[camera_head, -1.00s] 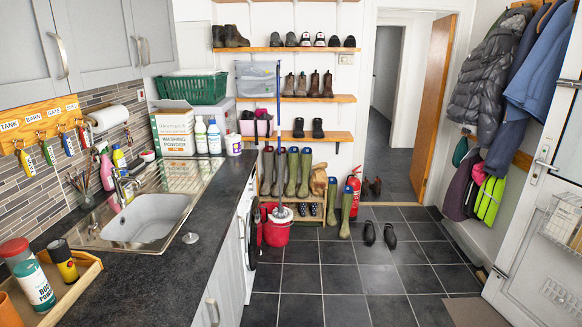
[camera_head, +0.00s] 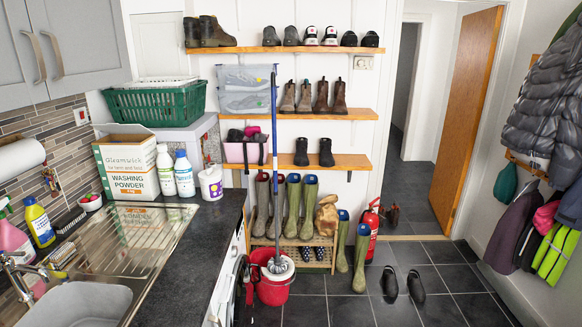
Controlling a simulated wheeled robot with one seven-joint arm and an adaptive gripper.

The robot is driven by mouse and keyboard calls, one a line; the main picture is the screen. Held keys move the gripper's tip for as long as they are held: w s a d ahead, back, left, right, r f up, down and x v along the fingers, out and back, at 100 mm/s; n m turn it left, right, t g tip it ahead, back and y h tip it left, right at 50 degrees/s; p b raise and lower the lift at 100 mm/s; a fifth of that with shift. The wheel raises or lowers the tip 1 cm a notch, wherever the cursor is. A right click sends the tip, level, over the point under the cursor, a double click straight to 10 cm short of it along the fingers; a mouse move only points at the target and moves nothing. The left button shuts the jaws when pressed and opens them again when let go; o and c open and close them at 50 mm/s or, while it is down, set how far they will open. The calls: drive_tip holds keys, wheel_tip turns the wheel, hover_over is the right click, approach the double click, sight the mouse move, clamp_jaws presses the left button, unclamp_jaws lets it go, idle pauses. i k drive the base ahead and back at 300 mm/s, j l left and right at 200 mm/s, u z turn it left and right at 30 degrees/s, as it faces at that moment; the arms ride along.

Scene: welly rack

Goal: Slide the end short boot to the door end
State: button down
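A pair of black short boots, the left one (camera_head: 301,152) and the right one (camera_head: 326,152), stands upright on the lowest wall shelf (camera_head: 350,161). Bare board lies to their right, on the doorway side. Brown ankle boots stand on the middle shelf (camera_head: 365,114), with the rightmost one (camera_head: 340,97) nearest the door (camera_head: 466,105). Dark brown boots (camera_head: 214,32) stand at the left end of the top shelf. I cannot tell which boot is the end short boot. My gripper is not in view.
A mop (camera_head: 275,170) stands upright in a red bucket (camera_head: 272,285) before the shelves. Wellies (camera_head: 292,205) fill a low rack, with more wellies (camera_head: 360,255) and a fire extinguisher (camera_head: 371,230) beside it. Black shoes (camera_head: 415,285) lie on otherwise clear floor. The counter (camera_head: 215,225) borders the left.

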sight(326, 160)
drive_tip(key=i, duration=1.3)
drive_tip(key=i+z, duration=0.1)
drive_tip(key=i, duration=1.2)
drive_tip(key=i+j, duration=0.2)
drive_tip(key=i, duration=1.1)
